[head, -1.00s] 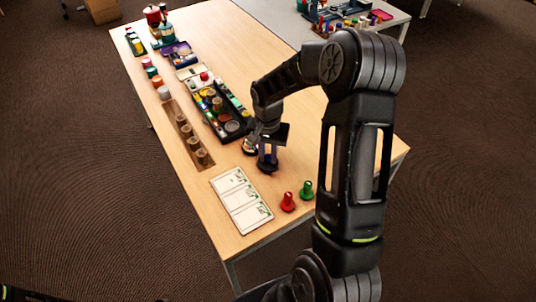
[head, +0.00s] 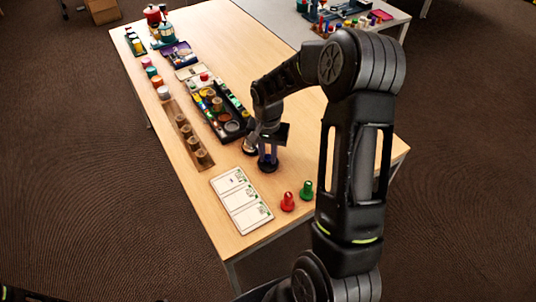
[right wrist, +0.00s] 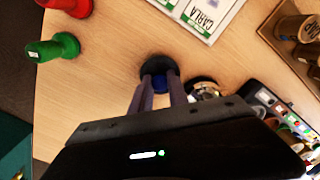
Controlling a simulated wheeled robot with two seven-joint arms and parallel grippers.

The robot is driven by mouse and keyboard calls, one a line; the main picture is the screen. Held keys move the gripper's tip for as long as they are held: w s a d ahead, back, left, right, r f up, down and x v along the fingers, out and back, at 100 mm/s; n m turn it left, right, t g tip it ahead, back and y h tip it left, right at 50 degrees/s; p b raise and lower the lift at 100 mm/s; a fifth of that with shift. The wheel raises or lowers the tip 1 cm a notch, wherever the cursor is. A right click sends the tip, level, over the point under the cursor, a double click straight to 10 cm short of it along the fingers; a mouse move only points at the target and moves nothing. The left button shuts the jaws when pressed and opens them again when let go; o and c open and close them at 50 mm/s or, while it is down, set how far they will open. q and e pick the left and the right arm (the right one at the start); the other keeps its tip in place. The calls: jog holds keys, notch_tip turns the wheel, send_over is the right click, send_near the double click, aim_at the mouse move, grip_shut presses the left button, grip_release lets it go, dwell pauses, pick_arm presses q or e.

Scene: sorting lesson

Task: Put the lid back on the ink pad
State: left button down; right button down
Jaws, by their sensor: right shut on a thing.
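My right gripper (head: 267,160) points down near the front of the wooden table, its fingers shut on a dark round lid with a blue middle. The lid shows as a dark disc under the fingertips in the head view (head: 268,167) and between them in the right wrist view (right wrist: 153,65). A round, dark-rimmed piece with a pale shiny middle, which looks like the ink pad (right wrist: 203,90), sits right beside the lid, partly hidden by my gripper. I cannot tell whether the lid touches the table. My left gripper is not in view.
White name cards (head: 242,201) lie in front. Red (head: 288,202) and green (head: 306,190) pegs stand near the table edge. A wooden holder (head: 186,133) and a black tray of small items (head: 222,112) lie to the left. The table right of my gripper is bare.

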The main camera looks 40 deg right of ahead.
jog(key=c, duration=0.7)
grip_release()
jog(key=shift+r, duration=0.1)
jog(key=shift+r+p, duration=2.2)
jog(key=shift+r, duration=1.25)
jog(key=shift+c, duration=0.6)
grip_shut()
